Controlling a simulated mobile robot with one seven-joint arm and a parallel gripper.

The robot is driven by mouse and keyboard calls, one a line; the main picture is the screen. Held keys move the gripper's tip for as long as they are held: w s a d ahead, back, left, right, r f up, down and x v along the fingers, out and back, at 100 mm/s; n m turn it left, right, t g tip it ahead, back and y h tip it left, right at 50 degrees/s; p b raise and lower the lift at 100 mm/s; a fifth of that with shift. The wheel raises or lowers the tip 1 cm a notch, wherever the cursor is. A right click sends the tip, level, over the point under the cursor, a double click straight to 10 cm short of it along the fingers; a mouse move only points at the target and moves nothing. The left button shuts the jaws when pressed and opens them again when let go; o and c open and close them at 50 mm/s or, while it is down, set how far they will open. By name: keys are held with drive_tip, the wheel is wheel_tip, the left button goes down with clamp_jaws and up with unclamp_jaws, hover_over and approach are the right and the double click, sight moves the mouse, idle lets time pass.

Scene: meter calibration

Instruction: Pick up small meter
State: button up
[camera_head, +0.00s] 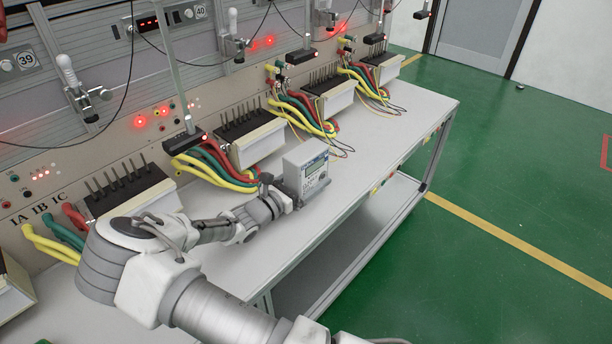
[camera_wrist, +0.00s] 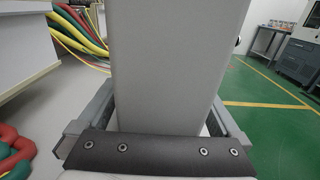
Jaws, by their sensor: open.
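The small meter (camera_head: 308,172), a light grey box with a small display on its front, stands upright on the bench (camera_head: 350,190) near its front edge. In the wrist view the meter (camera_wrist: 170,60) fills the middle as a plain pale grey surface. My gripper (camera_head: 284,197) is at the meter's near left side. In the wrist view my gripper (camera_wrist: 164,100) is open, with one finger on each side of the meter. I cannot tell whether either finger touches it. The fingertips are partly hidden by the meter.
Terminal blocks (camera_head: 250,138) with red, yellow and green cables (camera_head: 215,165) line the back of the bench behind the meter. A post with a dark clamp (camera_head: 185,140) stands to the left. Bench top right of the meter is clear. Green floor (camera_head: 500,190) lies beyond the edge.

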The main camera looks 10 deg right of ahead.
clamp_jaws()
idle(0.3)
drive_tip(key=shift+r, duration=0.1)
